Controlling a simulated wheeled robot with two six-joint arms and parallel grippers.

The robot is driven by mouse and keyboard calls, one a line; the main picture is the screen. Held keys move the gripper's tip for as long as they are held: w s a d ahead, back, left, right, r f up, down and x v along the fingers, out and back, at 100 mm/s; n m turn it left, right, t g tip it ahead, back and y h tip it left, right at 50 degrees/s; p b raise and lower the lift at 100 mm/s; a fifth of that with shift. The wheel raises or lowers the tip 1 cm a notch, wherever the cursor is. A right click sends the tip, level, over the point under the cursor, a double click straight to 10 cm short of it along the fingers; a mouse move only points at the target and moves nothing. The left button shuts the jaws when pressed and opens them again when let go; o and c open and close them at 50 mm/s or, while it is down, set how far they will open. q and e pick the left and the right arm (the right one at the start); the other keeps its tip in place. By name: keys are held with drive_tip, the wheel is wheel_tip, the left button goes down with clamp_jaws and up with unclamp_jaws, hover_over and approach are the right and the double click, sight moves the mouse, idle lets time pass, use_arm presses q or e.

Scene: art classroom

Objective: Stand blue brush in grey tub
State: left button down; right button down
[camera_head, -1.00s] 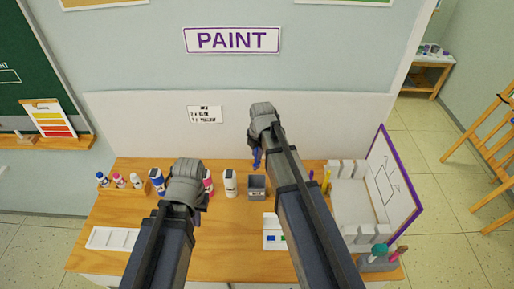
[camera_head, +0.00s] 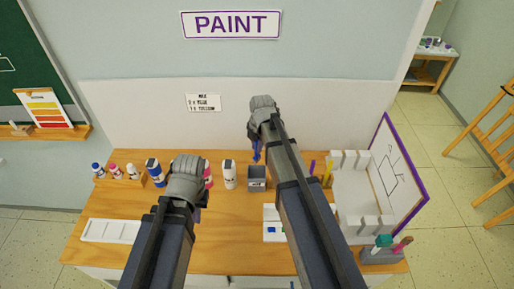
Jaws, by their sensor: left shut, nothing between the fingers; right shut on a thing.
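The grey tub (camera_head: 257,183) stands on the wooden table near its back edge, with a label on its front. My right gripper (camera_head: 263,104) is raised above and behind the tub. It is shut on the blue brush (camera_head: 257,150), which hangs down below the gripper, roughly upright and over the tub's rim in the picture. I cannot tell how far its lower end is from the tub. My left gripper (camera_head: 187,168) is shut and empty, over the table left of the tub. My arm links hide part of the table.
Several paint bottles (camera_head: 230,175) stand along the back left. A white palette (camera_head: 110,230) lies at the left front. A white rack (camera_head: 355,205), a framed drawing (camera_head: 398,170) and a grey holder with tools (camera_head: 382,256) are at the right. Yellow and purple sticks (camera_head: 327,172) stand right of my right arm.

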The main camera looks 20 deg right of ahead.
sight(257, 156)
drive_tip(key=shift+w+f+b, duration=0.3)
drive_tip(key=shift+f+b, duration=0.3)
drive_tip(key=shift+f, duration=0.25)
drive_tip(key=shift+s+f+b, duration=0.3)
drive_tip(key=shift+f+b, duration=0.6)
drive_tip(key=shift+s+a+f+b, duration=0.1)
drive_tip(key=shift+s+f+b, duration=0.25)
drive_tip(key=shift+f+b, duration=0.25)
wheel_tip(257, 156, down, 3)
drive_tip(key=b, duration=0.2)
drive_tip(key=shift+s+r+b, duration=0.1)
drive_tip(key=shift+r+b, duration=0.05)
drive_tip(key=shift+b, duration=0.15)
drive_tip(key=shift+s+a+f+b, duration=0.1)
drive_tip(key=shift+s+f+b, duration=0.1)
drive_tip(key=shift+f+b, duration=0.65)
drive_tip(key=c, duration=0.8)
unclamp_jaws()
drive_tip(key=shift+o, duration=0.2)
drive_tip(key=shift+r, duration=0.2)
